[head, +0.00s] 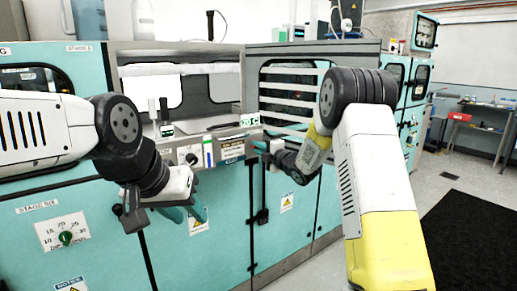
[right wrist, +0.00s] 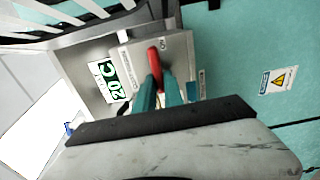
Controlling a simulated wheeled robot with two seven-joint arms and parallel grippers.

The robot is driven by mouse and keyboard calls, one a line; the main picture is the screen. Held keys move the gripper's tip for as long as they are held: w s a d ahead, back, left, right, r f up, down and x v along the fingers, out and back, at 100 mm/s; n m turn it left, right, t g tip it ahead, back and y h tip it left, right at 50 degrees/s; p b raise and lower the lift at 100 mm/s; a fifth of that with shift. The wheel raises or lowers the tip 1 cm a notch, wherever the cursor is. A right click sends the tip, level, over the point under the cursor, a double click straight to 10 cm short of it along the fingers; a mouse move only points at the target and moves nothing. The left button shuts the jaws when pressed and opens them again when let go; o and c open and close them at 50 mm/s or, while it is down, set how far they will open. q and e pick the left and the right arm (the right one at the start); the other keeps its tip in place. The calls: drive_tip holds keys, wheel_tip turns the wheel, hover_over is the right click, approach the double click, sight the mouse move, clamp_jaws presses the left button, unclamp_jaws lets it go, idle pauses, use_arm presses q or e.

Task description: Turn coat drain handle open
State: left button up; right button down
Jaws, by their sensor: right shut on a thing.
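The red drain handle (right wrist: 154,62) sits on a grey metal control box (right wrist: 178,50) in the right wrist view. My right gripper (right wrist: 166,88) has its teal fingers closed around the red handle, one on each side. In the head view my right gripper (head: 262,147) reaches the control panel's right end, and the handle is hidden there. The handle's lower part is covered by the fingers. My left gripper (head: 186,214) hangs in front of the teal cabinet doors, pointing down, with its teal fingers apart and nothing between them.
A green "20 C" display (right wrist: 112,80) is beside the control box. A panel with a black knob (head: 191,158) lies left of my right gripper. A slatted window (head: 290,95) is behind it. Open floor (head: 440,185) and a black mat (head: 475,235) lie at right.

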drive_tip(key=shift+f, duration=0.1)
drive_tip(key=c, duration=1.4)
unclamp_jaws()
drive_tip(key=shift+c, duration=0.2)
drive_tip(key=v, duration=0.7)
drive_tip(key=shift+s+d, duration=0.25)
drive_tip(key=shift+s, duration=0.05)
